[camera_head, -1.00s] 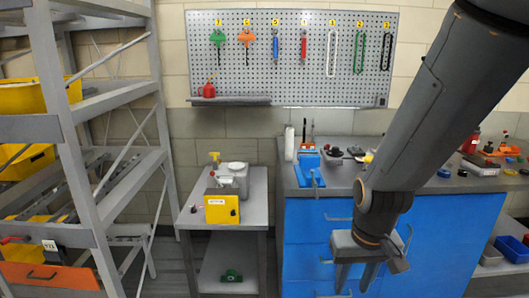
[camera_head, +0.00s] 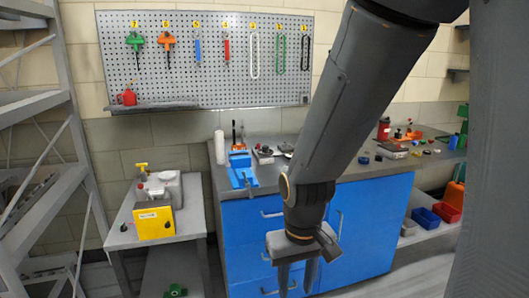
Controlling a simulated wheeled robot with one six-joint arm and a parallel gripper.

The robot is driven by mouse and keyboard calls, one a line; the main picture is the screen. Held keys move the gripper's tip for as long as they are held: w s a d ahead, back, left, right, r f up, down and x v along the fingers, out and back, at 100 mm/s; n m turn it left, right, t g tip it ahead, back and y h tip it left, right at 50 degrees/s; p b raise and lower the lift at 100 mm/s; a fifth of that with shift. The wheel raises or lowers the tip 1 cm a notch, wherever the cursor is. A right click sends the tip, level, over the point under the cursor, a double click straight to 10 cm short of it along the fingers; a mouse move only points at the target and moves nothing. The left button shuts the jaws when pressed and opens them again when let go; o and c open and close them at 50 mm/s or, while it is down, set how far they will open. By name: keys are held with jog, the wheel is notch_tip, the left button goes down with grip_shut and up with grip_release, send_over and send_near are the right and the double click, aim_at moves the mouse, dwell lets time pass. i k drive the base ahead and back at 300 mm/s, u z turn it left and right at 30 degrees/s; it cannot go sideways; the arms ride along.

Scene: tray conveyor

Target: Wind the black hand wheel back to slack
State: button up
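I cannot make out a black hand wheel for certain in this view. My gripper (camera_head: 297,276) hangs pointing down in front of the blue workbench cabinet (camera_head: 355,225). Its two fingers are apart with nothing between them. It touches nothing that I can see. My arm and the dark grey part at the right hide some of the scene.
A small grey table (camera_head: 185,229) at left holds a yellow box (camera_head: 154,222) and a grey machine. A blue vise-like tool (camera_head: 240,170) stands on the workbench top. A pegboard with tools (camera_head: 215,80) hangs behind. A grey rack (camera_head: 75,140) stands at far left.

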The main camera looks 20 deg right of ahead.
aim_at(266, 150)
jog(key=k, duration=0.45)
jog(key=u, duration=0.7)
jog(key=i, duration=0.9)
jog(key=z, duration=0.6)
jog(key=i, duration=0.65)
jog(key=z, duration=0.6)
